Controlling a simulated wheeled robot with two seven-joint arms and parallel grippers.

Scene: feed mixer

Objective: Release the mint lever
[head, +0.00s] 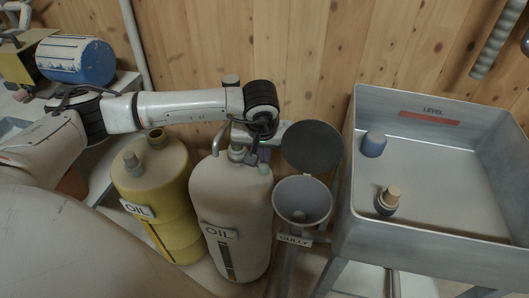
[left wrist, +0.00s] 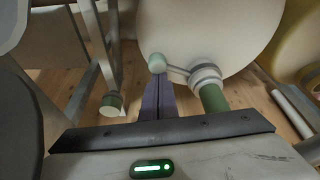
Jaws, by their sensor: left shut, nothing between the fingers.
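The mint lever is a short arm ending in a pale mint knob (left wrist: 157,64), seen in the left wrist view. It extends left from a ringed fitting with a green spout (left wrist: 212,97) on the cream oil tank (left wrist: 205,30). In the head view the gripper (head: 264,154) is partly hidden by my wrist. My right gripper is not in view.
A yellow oil tank (head: 150,190) stands left of the cream one. The gully funnel (head: 303,205) with its round dark lid (head: 312,147) stands close on the right. A large grey basin (head: 440,255) is further right. A wooden wall (head: 310,60) is behind.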

